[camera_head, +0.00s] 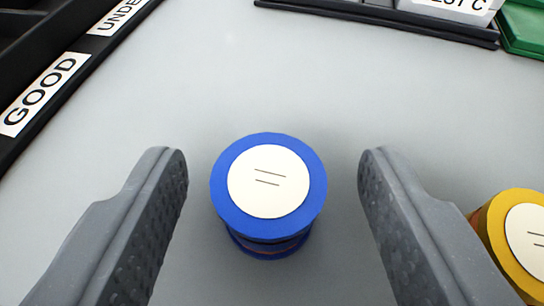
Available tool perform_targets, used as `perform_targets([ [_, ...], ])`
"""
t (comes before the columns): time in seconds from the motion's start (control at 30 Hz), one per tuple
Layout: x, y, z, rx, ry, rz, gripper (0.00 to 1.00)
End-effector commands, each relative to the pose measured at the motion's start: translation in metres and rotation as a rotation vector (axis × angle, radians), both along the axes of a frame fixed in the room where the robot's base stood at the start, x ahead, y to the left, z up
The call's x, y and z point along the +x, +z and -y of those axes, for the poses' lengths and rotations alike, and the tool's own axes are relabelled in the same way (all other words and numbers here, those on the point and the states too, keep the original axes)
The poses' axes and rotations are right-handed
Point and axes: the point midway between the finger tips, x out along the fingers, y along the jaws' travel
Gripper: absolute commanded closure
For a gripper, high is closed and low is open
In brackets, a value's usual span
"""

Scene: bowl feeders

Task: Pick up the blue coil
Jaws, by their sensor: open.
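The blue coil (231,209) stands upright on the grey surface, with a white round label on its top that has two dark lines. A little copper-coloured winding shows below its top flange. My gripper (273,170) is open, with one dark grey finger on the left of the coil and one on the right. There is a clear gap between each finger and the coil, and neither touches it. The gripper holds nothing.
A yellow coil (494,222) with a white label stands at the right edge, close to my right finger. A black rack (70,70) marked "GOOD" is at the upper left. A black tray (380,15) and a green bin (524,28) are at the upper right. The surface beyond the blue coil is clear.

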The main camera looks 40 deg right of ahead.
Motion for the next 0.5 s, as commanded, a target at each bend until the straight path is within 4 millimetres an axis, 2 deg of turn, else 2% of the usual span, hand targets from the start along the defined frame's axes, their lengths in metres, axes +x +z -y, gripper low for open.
perform_targets([
  [0.1, 0.0, 0.0006, -0.0003, -0.001, 0.0, 0.001, 0.46],
  [0.13, 0.0, 0.0006, -0.0003, 0.0, 0.0, 0.001, 0.52],
  [0.2, 0.0, 0.0007, -0.0004, 0.0, 0.0, 0.001, 0.71],
  [0.3, 0.0001, 0.0008, -0.0004, 0.0, 0.0, 0.001, 0.95],
  [0.5, 0.0001, 0.0011, -0.0004, 0.0, 0.001, 0.002, 0.95],
])
